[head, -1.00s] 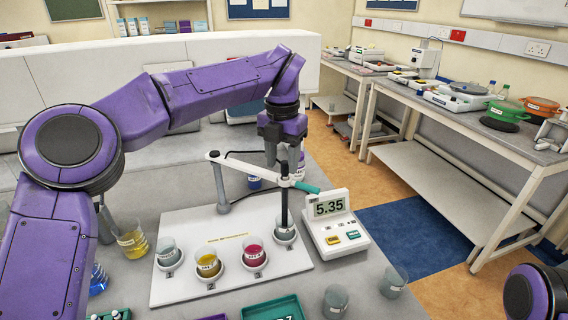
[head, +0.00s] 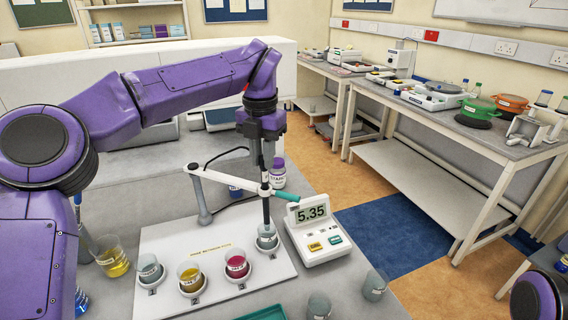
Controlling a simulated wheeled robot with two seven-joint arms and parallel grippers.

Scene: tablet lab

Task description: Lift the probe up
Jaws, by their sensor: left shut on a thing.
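The probe (head: 266,208) is a thin dark upright stick passing beside the white arm of its holder (head: 240,182). Its lower end is at the rightmost beaker (head: 267,238) on the white board; I cannot tell if the tip is below the rim. My left gripper (head: 263,160) points straight down above that beaker and is shut on the probe's upper part. The grip itself is partly hidden by the fingers. The meter (head: 318,232) just right of the beaker reads 5.35. My right gripper is out of view; only part of that arm shows.
Beakers with grey, yellow (head: 190,276) and pink (head: 237,266) contents stand in the board (head: 215,292). A yellow beaker (head: 113,258) stands left of it. A white bottle with a purple cap (head: 278,174) is close behind the gripper. A grey beaker (head: 375,285) stands at front right.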

